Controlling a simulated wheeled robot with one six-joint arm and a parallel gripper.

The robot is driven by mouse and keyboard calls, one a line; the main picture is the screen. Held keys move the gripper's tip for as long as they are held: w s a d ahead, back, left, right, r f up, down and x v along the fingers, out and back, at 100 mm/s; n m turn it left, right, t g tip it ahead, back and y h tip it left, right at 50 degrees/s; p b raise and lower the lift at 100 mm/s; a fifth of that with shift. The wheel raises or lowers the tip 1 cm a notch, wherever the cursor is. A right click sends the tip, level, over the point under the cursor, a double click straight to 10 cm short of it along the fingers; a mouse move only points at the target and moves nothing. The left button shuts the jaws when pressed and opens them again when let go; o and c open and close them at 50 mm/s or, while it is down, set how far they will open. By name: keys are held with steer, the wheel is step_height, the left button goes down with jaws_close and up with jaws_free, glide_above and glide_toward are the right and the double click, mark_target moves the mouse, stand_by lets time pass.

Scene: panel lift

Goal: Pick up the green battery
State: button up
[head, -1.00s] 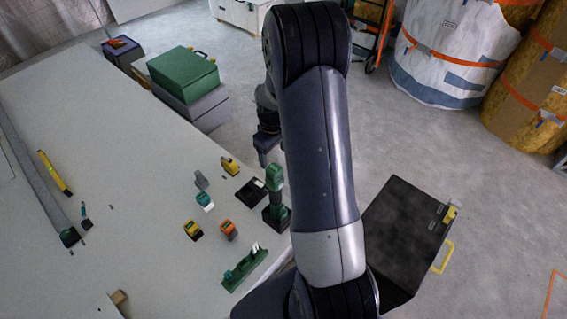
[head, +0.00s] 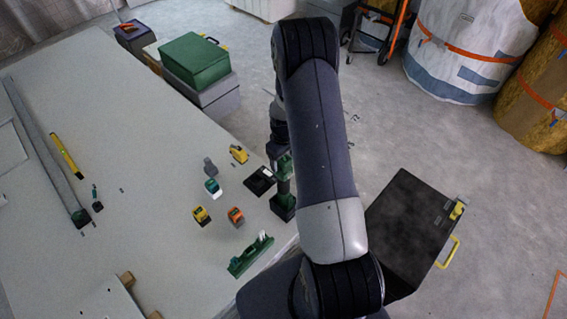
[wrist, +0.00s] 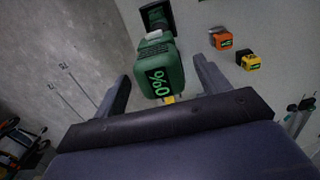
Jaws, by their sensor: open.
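A green tool (wrist: 160,70) stands upright near the table edge. Its top, marked "0%", faces the wrist camera, with a narrower neck and a dark green base (wrist: 157,14) beyond. In the head view its base (head: 283,207) shows, while its upper part is partly hidden by my arm. I cannot tell which part is the green battery; the base may be it. My gripper (wrist: 160,88) is open, with one finger on each side of the tool's top. I see no contact. In the head view my gripper (head: 279,152) is at the tool's top, partly hidden.
A black tray-like piece (head: 260,181) lies beside the tool. Orange (head: 236,216), yellow (head: 201,216) and teal (head: 212,187) small items sit nearby, with a green rack (head: 250,256) in front. A dark case (head: 410,230) stands on the floor right of the table.

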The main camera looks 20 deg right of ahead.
steer(key=shift+f, duration=0.55)
steer(key=shift+c, duration=0.3)
steer(key=c, duration=1.1)
steer(key=shift+r, duration=0.1)
step_height(320, 180, up, 10)
steer(key=shift+f+b, duration=0.1)
steer(key=shift+b, duration=0.25)
